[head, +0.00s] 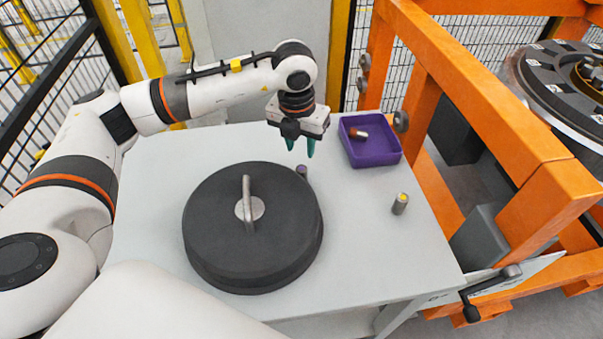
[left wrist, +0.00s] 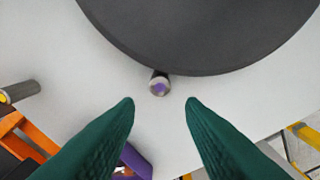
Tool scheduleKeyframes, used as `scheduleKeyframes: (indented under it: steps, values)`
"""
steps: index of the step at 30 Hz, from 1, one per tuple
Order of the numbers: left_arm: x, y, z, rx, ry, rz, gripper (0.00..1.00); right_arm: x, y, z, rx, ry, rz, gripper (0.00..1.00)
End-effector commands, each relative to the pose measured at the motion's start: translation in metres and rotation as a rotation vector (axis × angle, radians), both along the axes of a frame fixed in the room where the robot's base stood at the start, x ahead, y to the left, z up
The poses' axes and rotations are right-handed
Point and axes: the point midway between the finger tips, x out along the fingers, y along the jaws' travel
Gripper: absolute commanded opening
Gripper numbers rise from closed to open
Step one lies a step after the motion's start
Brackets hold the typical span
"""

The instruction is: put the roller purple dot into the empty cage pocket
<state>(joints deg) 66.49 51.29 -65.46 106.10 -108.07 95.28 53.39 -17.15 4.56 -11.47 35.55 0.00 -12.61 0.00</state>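The roller with the purple dot (head: 302,171) stands upright on the table, close against the far right rim of a dark round lid-like disc (head: 205,215). In the left wrist view the roller's purple-dotted end (left wrist: 159,87) faces the camera, between and just beyond the fingertips. My left gripper (head: 301,154) is open above the roller, its green fingers pointing down. In the left wrist view the fingertips (left wrist: 159,103) are spread with nothing between them. My right gripper is not in view.
A purple tray (head: 385,158) holds a lying brown and pale roller (head: 358,133). A yellow-dotted roller (head: 400,204) stands at the table's right. The disc carries an upright handle (head: 247,200). An orange gantry frame (head: 500,130) borders the right side. The table (head: 365,245) is bare in front.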

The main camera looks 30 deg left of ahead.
Motion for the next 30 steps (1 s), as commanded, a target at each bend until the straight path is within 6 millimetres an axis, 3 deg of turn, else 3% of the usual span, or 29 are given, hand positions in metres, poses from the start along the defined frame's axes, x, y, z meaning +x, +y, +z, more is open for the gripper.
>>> scheduleKeyframes:
  steps: [3, 11, 19, 29, 30]
  values:
    - [0.002, 0.0, -0.02, 0.001, 0.003, 0.0, 0.36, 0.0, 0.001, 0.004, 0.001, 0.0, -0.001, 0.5]
    - [0.003, 0.0, -0.04, 0.0, 0.001, -0.002, 0.36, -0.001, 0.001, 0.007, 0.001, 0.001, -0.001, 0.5]
    - [0.004, 0.0, -0.079, 0.001, 0.002, -0.003, 0.36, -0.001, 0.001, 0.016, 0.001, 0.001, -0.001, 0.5]
    - [0.005, 0.0, -0.087, 0.0, 0.0, -0.003, 0.36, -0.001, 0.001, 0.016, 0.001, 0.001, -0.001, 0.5]
    - [0.006, 0.0, -0.087, 0.0, 0.0, -0.003, 0.29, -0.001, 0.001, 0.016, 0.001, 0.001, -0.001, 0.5]
